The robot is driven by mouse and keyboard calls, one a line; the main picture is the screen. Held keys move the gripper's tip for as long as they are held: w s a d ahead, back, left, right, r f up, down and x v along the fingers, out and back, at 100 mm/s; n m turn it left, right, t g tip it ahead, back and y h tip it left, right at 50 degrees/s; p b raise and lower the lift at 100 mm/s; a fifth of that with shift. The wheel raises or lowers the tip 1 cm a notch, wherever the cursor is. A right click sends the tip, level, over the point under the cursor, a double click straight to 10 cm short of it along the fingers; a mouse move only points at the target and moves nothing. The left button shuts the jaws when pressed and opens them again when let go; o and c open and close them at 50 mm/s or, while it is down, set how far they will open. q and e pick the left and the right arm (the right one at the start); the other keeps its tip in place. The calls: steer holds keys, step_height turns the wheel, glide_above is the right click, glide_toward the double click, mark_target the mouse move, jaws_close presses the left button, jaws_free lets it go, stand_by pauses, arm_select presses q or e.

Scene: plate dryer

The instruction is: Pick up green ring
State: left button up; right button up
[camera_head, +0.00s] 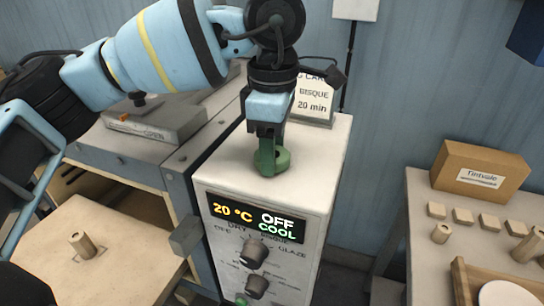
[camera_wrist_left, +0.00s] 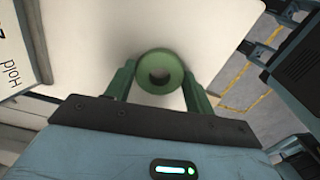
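My left gripper (camera_head: 267,145) points straight down at the ring from above. In the left wrist view, its green fingers (camera_wrist_left: 159,72) are apart, one on each side of the ring, with narrow gaps visible. In the head view the fingers partly cover the ring, and their exact height against it is hard to tell. My right gripper is not in view.
The white control box (camera_head: 318,178) has knobs and a display reading 20 °C, OFF, COOL. A sign (camera_head: 314,100) stands behind the ring. At left is an open cabinet with a peg board (camera_head: 120,265). At right, a table holds a cardboard box (camera_head: 480,170) and small blocks.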

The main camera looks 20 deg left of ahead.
arm_select(q)
steer(key=c, duration=0.4)
steer(key=shift+r, duration=0.8)
step_height(320, 180, up, 2)
steer(key=shift+r, duration=0.1)
steer(key=s+d+r+b, duration=0.1)
steer(key=s+d, duration=0.1)
steer(key=s, duration=1.4)
